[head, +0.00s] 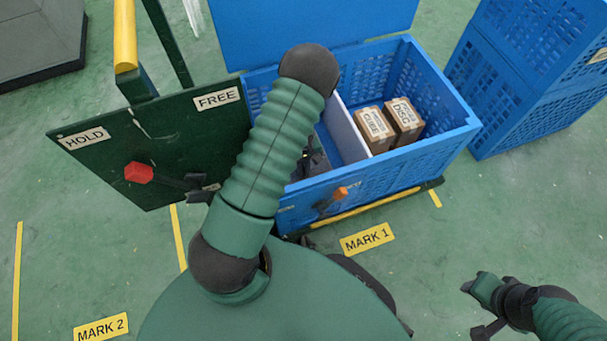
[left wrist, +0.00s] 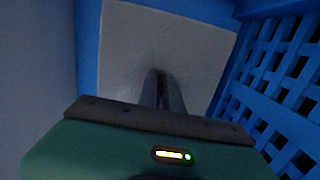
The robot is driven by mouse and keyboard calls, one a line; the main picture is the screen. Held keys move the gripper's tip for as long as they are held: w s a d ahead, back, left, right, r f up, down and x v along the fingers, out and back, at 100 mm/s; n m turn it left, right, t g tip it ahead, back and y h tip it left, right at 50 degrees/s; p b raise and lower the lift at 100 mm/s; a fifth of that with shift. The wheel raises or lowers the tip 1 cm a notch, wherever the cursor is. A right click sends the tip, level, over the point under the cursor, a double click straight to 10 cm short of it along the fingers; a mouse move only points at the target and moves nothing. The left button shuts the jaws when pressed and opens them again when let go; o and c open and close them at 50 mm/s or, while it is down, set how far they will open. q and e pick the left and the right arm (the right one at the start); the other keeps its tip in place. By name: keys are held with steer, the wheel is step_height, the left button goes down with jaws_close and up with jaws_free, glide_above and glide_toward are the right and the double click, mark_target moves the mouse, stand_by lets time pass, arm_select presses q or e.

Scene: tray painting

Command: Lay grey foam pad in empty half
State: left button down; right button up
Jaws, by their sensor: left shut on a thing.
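The grey foam pad (left wrist: 130,50) is a pale, flat square in the left wrist view. My left gripper (left wrist: 163,95) is shut on it, with the fingers meeting near the pad's middle. The blue crate (head: 440,138) stands ahead with its lid raised. A pale divider (head: 345,132) splits it; my left gripper (head: 310,160) is down in the left half, largely hidden behind my arm. I cannot tell whether the pad touches the crate floor.
The right half holds a CUBE carton (head: 374,128) and a DISC carton (head: 405,120). A slotted crate wall (left wrist: 280,90) is close on the gripper's right. A green HOLD/FREE panel (head: 100,165) with a red-knobbed lever stands left. Stacked blue crates (head: 535,70) stand right.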

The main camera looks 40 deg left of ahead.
arm_select(q)
steer(key=shift+f, duration=0.4)
steer(key=c, duration=1.5)
jaws_free()
steer(key=shift+f, duration=0.1)
arm_select(e)
steer(key=shift+f, duration=0.3)
